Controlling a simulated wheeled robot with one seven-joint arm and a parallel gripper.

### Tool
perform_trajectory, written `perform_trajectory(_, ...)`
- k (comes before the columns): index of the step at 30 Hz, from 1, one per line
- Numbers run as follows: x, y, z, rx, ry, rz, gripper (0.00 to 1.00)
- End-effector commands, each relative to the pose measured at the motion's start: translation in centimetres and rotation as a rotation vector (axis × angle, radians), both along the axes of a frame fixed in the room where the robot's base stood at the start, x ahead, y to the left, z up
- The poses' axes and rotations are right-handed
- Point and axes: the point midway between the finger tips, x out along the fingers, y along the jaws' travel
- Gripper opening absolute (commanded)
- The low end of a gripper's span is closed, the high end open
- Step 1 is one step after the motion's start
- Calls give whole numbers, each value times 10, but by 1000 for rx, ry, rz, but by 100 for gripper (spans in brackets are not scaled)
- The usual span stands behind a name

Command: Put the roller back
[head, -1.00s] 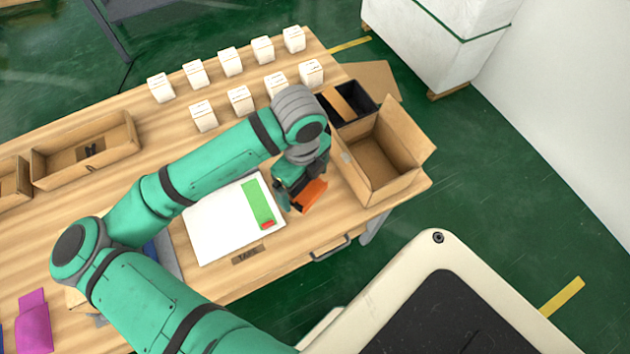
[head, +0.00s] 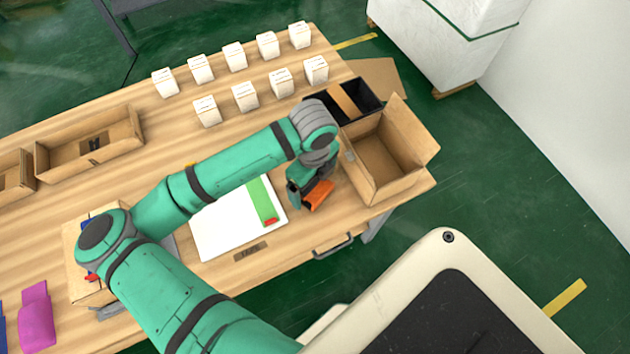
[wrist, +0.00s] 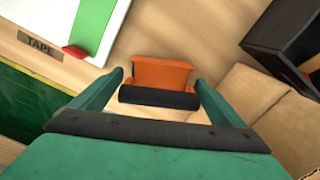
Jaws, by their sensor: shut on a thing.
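The roller (head: 319,196) has an orange body; in the wrist view the orange part (wrist: 162,73) shows with a dark cylinder along its near side. My gripper (head: 305,192) is shut on the roller, with one green finger on each side of it in the wrist view (wrist: 160,92). The roller is over the right part of the wooden table, between the white board and the open cardboard box. Whether it touches the table I cannot tell. A label reading "TAPE" (wrist: 38,44) lies on the table by the board's edge.
A white board (head: 215,228) with a green strip and red end lies left of my gripper. An open cardboard box (head: 377,165) and a black bin (head: 362,93) stand close on the right. Several white boxes (head: 245,96) stand at the back. Cardboard trays (head: 90,148) are at left.

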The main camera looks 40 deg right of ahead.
Motion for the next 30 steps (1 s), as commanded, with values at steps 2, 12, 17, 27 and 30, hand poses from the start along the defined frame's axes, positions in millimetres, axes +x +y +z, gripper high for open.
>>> perform_trajectory(2,0,-1,-2,0,1,-2,74)
perform_trajectory(12,-4,-3,-12,3,3,-10,63)
perform_trajectory(17,-4,-3,-14,5,6,-11,100)
perform_trajectory(27,-2,-3,-6,1,0,-9,100)
perform_trajectory(30,-2,-3,7,0,-1,-9,100)
